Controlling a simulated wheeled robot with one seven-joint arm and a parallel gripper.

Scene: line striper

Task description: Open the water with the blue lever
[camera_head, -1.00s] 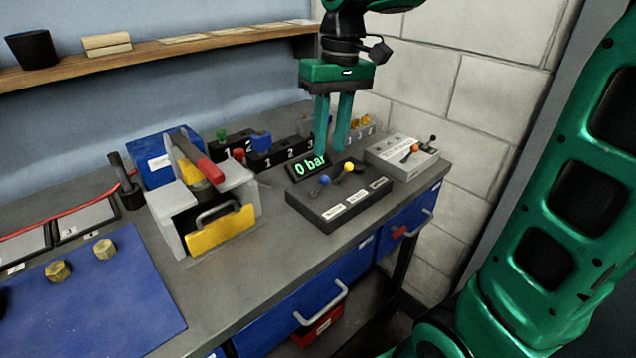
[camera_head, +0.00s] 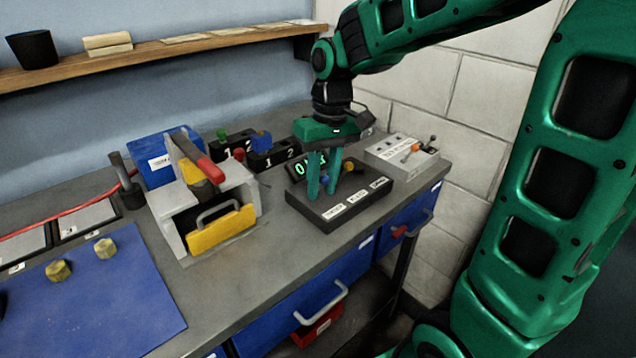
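The black control box (camera_head: 350,208) sits on the bench with two small levers on top. The blue lever's round knob (camera_head: 324,180) shows in the gap between my fingers. My gripper (camera_head: 322,193) points down over the left part of the box, one finger on each side of the knob. The fingers are apart, and I cannot tell whether either touches the knob. The yellow-knobbed lever (camera_head: 349,167) is just right of my right finger. The green pressure display (camera_head: 299,170) behind is partly covered by my fingers; a 0 shows.
A grey box with an orange lever (camera_head: 405,155) stands to the right. Numbered black blocks (camera_head: 270,158) stand behind left. A grey housing with a yellow front (camera_head: 221,228) is to the left. The bench front between them is clear.

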